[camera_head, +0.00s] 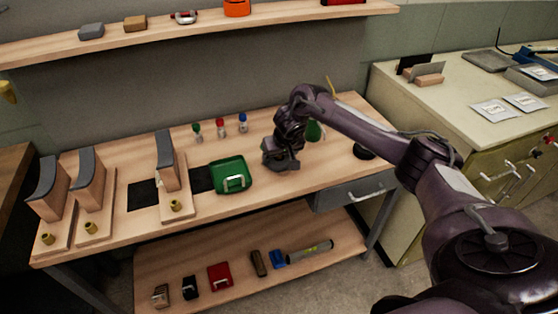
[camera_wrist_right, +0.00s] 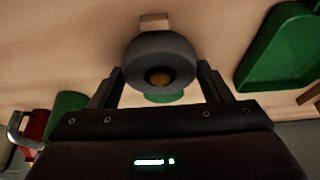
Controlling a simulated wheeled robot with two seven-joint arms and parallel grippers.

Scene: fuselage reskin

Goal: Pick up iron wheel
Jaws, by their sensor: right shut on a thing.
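The iron wheel (camera_wrist_right: 158,52) is a dark grey rounded disc with a brass-coloured centre, seen in the right wrist view. My right gripper (camera_wrist_right: 160,76) has a finger on each side of it and is shut on it. In the head view, my right gripper (camera_head: 281,160) is low over the middle right of the workbench (camera_head: 330,165), right of the green tray (camera_head: 231,175). There the wheel cannot be told apart from the dark gripper. Whether the wheel touches the bench is unclear. My left gripper is not in view.
Three wooden blocks with dark curved faces (camera_head: 167,160) stand on boards at the left. Small bottles (camera_head: 220,127) stand at the back. A green object (camera_head: 316,131) is partly behind my right arm. A lower shelf (camera_head: 200,262) holds several items. Bare bench lies in front of my gripper.

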